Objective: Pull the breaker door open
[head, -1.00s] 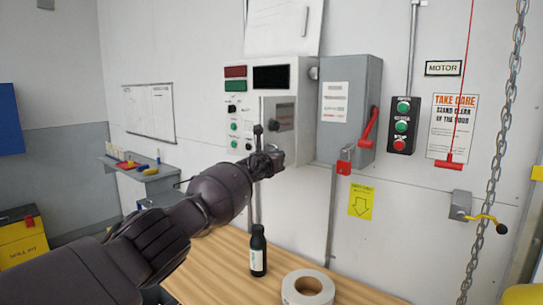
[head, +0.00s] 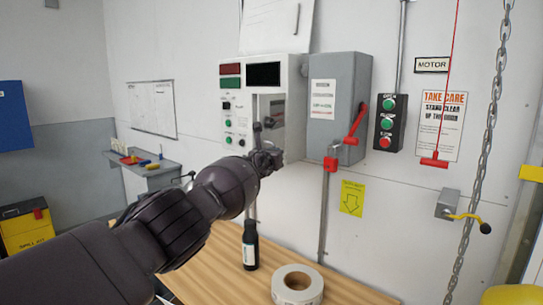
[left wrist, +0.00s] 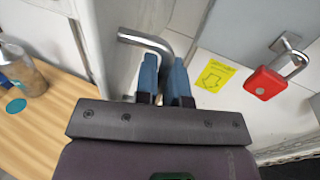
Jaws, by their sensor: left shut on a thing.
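The white control box (head: 231,112) is on the wall, with a small grey door (head: 272,105) on its right part. My left gripper (head: 264,158) is at the lower front of this door and hides its lower part. In the left wrist view, the blue fingers of my left gripper (left wrist: 166,82) are shut on a bent metal handle (left wrist: 148,42). From these frames I cannot tell how far the door stands open. My right gripper is not in view.
A grey switch box (head: 340,75) with a red lever (head: 355,124) and red padlock (head: 330,164) is right of the control box. Below, a wooden table (head: 215,268) carries a dark bottle (head: 250,247) and a tape roll (head: 298,272). A chain (head: 480,155) hangs at right.

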